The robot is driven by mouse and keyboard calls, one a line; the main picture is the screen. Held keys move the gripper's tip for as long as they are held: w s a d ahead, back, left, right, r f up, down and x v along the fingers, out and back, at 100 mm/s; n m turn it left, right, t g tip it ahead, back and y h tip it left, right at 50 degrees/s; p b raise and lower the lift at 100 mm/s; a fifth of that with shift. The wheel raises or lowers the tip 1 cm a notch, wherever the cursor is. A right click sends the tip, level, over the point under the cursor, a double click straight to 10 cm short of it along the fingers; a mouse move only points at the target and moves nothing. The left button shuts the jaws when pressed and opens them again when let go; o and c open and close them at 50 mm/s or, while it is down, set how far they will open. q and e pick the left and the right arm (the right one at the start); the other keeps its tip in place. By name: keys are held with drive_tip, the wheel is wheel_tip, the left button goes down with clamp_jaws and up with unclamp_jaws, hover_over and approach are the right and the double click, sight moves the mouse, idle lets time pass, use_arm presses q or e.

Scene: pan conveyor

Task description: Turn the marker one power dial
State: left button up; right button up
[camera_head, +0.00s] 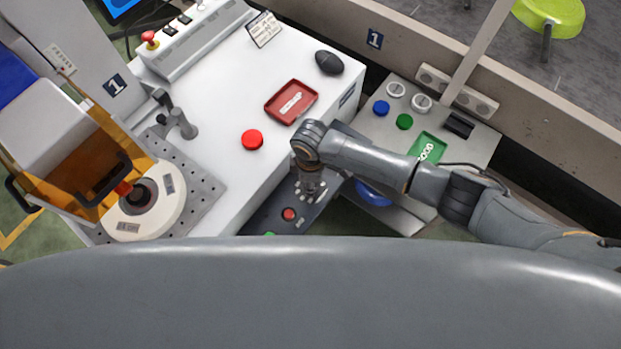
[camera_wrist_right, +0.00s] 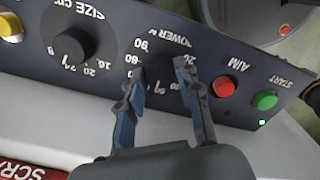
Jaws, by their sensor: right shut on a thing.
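The marker's dark control panel (camera_wrist_right: 115,45) carries a printed POWER scale, and the black power dial (camera_wrist_right: 163,76) sits there, partly hidden between my fingers. My right gripper (camera_wrist_right: 166,72) has one finger on each side of the dial and is shut on it. In the head view my right gripper (camera_head: 308,192) reaches down to the panel (camera_head: 268,212), and the dial is hidden under it. A pointer on the dial is too dark to read. My left gripper is not in view.
Next to the dial are a red AIM button (camera_wrist_right: 224,87), a green START button (camera_wrist_right: 265,100) and the SIZE dial (camera_wrist_right: 74,46). The white table (camera_head: 215,100) holds a red tray (camera_head: 291,102) and a red button (camera_head: 252,140). A green GOOD tray (camera_head: 428,148) lies right.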

drive_tip(key=shift+n, duration=1.3)
drive_tip(key=o, duration=1.2)
drive_tip(key=shift+c, duration=0.2)
wheel_tip(320, 180, up, 12)
